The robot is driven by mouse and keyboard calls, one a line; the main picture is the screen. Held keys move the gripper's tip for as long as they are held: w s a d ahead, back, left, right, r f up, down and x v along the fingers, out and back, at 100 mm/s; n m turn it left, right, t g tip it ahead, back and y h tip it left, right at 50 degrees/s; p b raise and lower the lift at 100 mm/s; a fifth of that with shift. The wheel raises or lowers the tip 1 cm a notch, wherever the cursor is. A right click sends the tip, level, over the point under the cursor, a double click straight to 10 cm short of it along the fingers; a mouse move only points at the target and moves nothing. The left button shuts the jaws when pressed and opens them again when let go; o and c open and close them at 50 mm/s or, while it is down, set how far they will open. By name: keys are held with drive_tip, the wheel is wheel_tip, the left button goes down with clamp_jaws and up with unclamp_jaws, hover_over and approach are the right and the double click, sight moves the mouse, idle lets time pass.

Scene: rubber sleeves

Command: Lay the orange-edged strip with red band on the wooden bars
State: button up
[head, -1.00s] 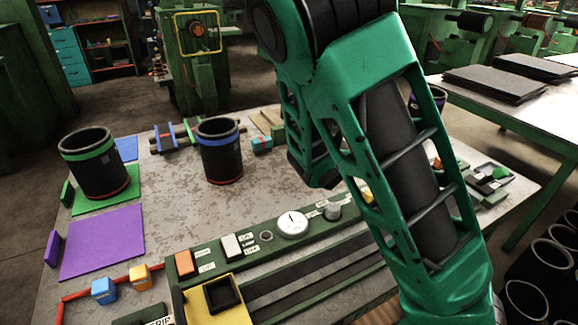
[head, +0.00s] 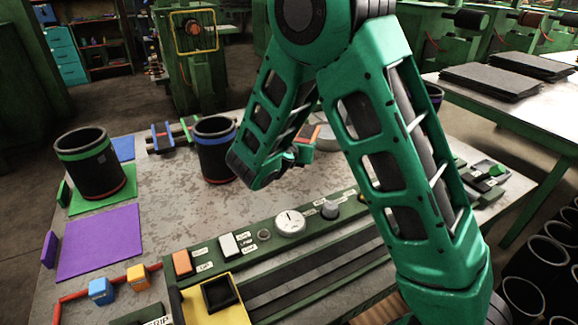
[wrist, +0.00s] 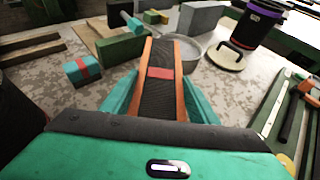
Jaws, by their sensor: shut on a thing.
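The orange-edged strip (wrist: 155,98) is dark and ribbed, with a red band across it. It points away from my gripper (wrist: 158,103), whose teal fingers are shut on its near part. In the head view, my gripper (head: 290,157) is over the table, right of the blue-banded can, and an orange bit of the strip (head: 309,131) shows beyond it. What look like the wooden bars (wrist: 32,49) lie at the far left of the wrist view, apart from the strip. In the head view, a low rack (head: 178,133) stands partly behind the can.
The blue-banded can (head: 215,155) stands close to my forearm. A teal block with a red stripe (wrist: 83,70) lies left of the strip. A green block (wrist: 120,48), a round grey dish (wrist: 187,52) and a purple-banded can (wrist: 258,27) stand ahead. Bare tabletop (head: 165,200) lies left.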

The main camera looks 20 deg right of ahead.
sight(299, 175)
drive_tip(key=shift+f, duration=4.95)
drive_tip(key=o, duration=1.1)
drive_tip(key=shift+c, duration=0.2)
